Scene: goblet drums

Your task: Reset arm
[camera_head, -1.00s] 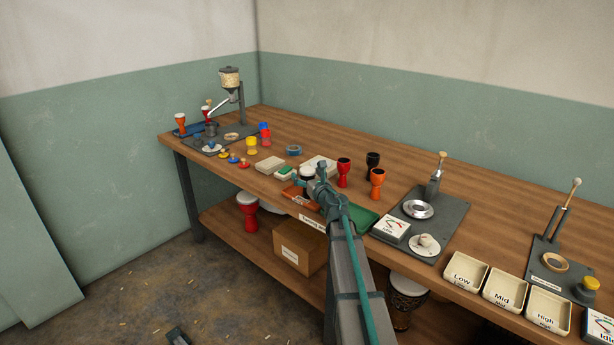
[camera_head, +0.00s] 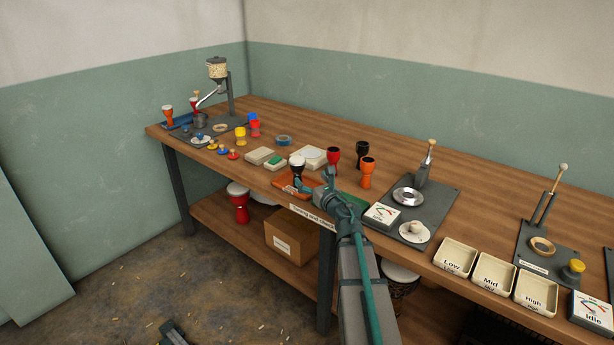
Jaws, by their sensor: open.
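My arm reaches up from the bottom of the head view to the front edge of the bench. My gripper (camera_head: 303,185) is small in the picture, over the orange tray (camera_head: 284,184). It is open. A small goblet drum with a white top (camera_head: 297,160) stands at that tray, right by my gripper. Its lower part is partly hidden by the gripper, and I cannot tell whether they touch. A green tray (camera_head: 352,208) lies to the right, partly behind my wrist.
Red (camera_head: 333,158), black (camera_head: 362,152) and orange (camera_head: 367,172) goblets stand behind my wrist. A press on a dark plate (camera_head: 432,207) and labelled trays (camera_head: 494,272) are at right. A hopper (camera_head: 218,70) stands at far left. Bare wood lies along the back.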

